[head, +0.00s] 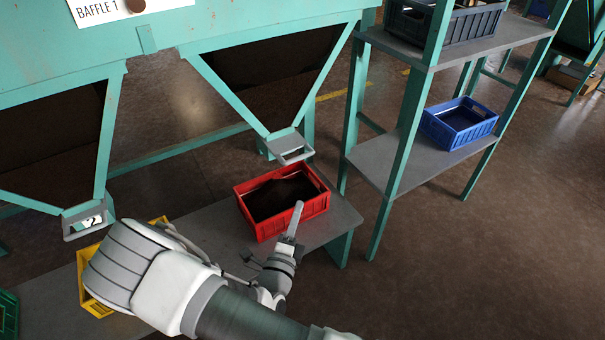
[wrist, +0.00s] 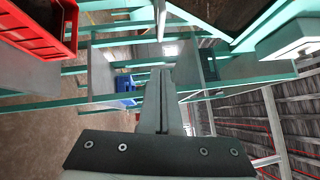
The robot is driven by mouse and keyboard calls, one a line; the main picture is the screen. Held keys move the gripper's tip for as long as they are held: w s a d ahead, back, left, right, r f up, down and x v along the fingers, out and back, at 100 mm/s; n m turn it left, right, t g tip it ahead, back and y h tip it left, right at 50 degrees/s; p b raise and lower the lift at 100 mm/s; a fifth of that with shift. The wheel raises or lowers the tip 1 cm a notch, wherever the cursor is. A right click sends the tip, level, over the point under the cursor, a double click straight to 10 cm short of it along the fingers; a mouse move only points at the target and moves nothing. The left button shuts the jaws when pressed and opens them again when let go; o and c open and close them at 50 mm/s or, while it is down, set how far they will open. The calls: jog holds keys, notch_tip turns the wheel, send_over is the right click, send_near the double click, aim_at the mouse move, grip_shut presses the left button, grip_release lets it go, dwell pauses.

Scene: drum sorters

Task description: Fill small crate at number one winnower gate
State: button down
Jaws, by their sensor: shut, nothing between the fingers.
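A red crate (head: 318,203) stands on the grey bench below the right-hand hopper's gate (head: 289,148). It holds dark material, and no falling stream shows. It also shows in the wrist view (wrist: 30,38) at the upper left. The other gate (head: 84,222), marked 2, is at the left. No number can be read on the right-hand gate. My gripper (head: 298,206) is at the near right side of the red crate, its fingers pointing up. The fingers are shut and empty in the wrist view (wrist: 161,75). I cannot tell whether they touch the crate.
A yellow crate (head: 92,296) is partly hidden behind my arm; a green crate (head: 8,312) is at the left edge. A shelf rack (head: 372,168) at the right holds a blue crate (head: 440,131) and a dark crate (head: 468,27). The floor at lower right is clear.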

aim_at(293, 160)
jog(key=a+b+x, duration=0.2)
jog(key=b+x, duration=0.1)
jog(key=x, duration=0.9)
jog(key=shift+w+a+r, duration=0.15)
jog(key=shift+w+a, duration=0.05)
jog(key=shift+w, duration=0.45)
jog(key=w+a, duration=0.2)
jog(key=w, duration=0.1)
jog(key=shift+w+a, duration=0.15)
jog(key=shift+w, duration=0.1)
jog(key=shift+w+a+r, duration=0.1)
jog(key=shift+w+a, duration=0.1)
jog(key=shift+r, duration=0.1)
